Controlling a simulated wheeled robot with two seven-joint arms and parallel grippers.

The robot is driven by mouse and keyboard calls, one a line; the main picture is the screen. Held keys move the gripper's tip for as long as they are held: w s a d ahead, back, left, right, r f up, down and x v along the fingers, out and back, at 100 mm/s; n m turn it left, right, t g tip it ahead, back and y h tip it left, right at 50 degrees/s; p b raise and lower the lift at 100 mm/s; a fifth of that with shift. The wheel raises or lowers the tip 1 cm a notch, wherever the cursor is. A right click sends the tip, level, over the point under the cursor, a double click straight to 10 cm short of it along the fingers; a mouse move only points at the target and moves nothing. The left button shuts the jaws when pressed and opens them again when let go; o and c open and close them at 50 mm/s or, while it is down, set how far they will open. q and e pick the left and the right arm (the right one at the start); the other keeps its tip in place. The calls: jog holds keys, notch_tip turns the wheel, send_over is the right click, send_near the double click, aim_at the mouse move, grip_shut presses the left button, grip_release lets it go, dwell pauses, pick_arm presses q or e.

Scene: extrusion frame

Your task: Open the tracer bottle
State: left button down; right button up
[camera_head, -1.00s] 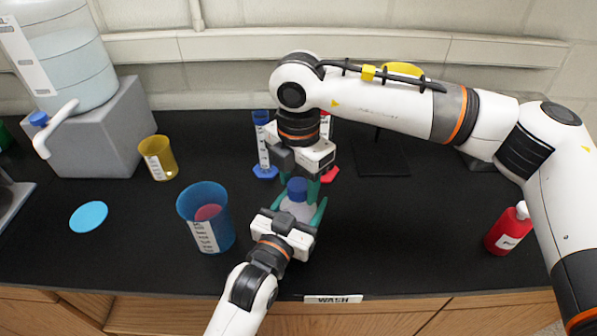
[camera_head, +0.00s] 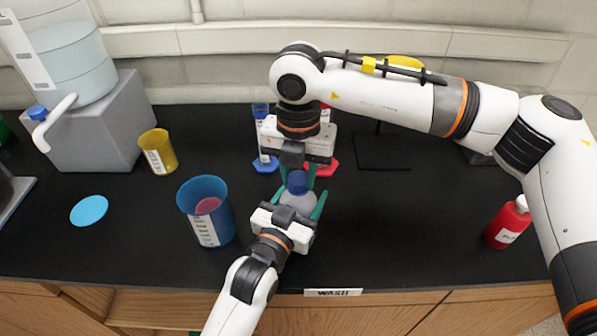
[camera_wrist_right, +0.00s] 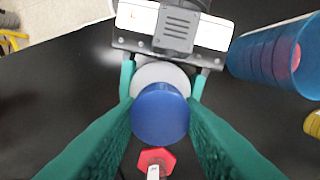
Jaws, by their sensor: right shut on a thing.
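The tracer bottle (camera_head: 299,203), a pale bottle with a blue cap (camera_head: 297,182), stands upright between my two grippers. It also shows in the right wrist view, with the cap (camera_wrist_right: 160,113) in front of the pale body (camera_wrist_right: 160,74). My left gripper (camera_head: 299,208) comes from the near side, its teal fingers closed around the bottle's body. My right gripper (camera_head: 299,177) comes from the far side above, its teal fingers shut on the blue cap. The cap hides part of the body. I cannot tell whether the cap is loose.
A blue beaker (camera_head: 206,225) stands left of the bottle, and a yellow beaker (camera_head: 158,151) farther back. Graduated cylinders with blue (camera_head: 265,164) and red (camera_head: 331,169) bases stand behind my right gripper. A red bottle (camera_head: 508,222) stands right.

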jog(key=n, duration=1.3)
jog(key=shift+n, duration=0.4)
jog(key=n, duration=0.5)
jog(key=shift+n, duration=0.4)
jog(key=n, duration=0.7)
jog(key=shift+n, duration=0.3)
jog(key=n, duration=0.4)
jog(key=shift+r, duration=0.1)
jog(key=n, duration=0.5)
jog(key=shift+n, duration=0.4)
jog(key=n, duration=0.5)
jog(key=shift+n, duration=0.4)
jog(key=n, duration=0.4)
jog(key=shift+n, duration=0.3)
pick_arm(q)
jog(key=shift+f, duration=0.1)
pick_arm(e)
jog(key=shift+r, duration=0.2)
